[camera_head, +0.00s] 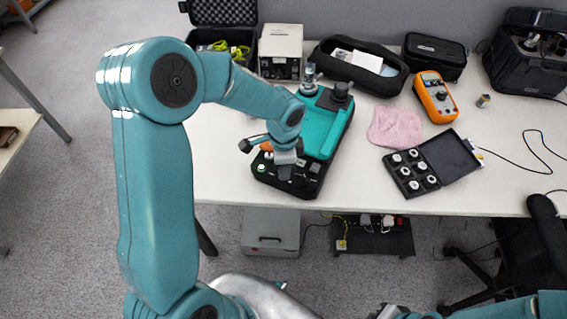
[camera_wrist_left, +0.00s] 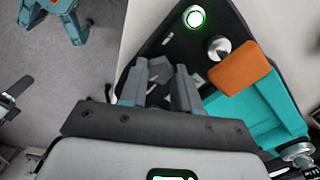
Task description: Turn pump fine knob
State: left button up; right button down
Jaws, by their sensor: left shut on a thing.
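The pump is a teal and black device (camera_head: 324,128) on the white table, with a black control panel at its near end. My left gripper (camera_head: 284,173) reaches down onto this panel. In the left wrist view its two grey fingers (camera_wrist_left: 161,74) are closed around a small part on the panel. I take this part for the fine knob, but the fingers mostly hide it. Beside them are a silver knob (camera_wrist_left: 218,47) and a green-lit button (camera_wrist_left: 194,17). My right gripper (camera_head: 388,312) is partly in view at the bottom edge, and its jaws are unclear.
An orange block (camera_wrist_left: 239,68) sits close to the fingers. Right of the pump are a pink cloth (camera_head: 395,128), an orange multimeter (camera_head: 436,97) and an open black case (camera_head: 450,158) with several round weights. Cases and a white box (camera_head: 280,50) line the back.

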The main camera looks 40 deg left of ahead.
pick_arm(q)
jog(key=shift+w+m, duration=0.1)
jog(key=shift+m, duration=0.5)
jog(key=o, duration=1.1)
jog(key=shift+c, duration=0.2)
notch_tip(320, 180, up, 16)
jog(key=p, duration=0.1)
jog(key=shift+r, duration=0.15)
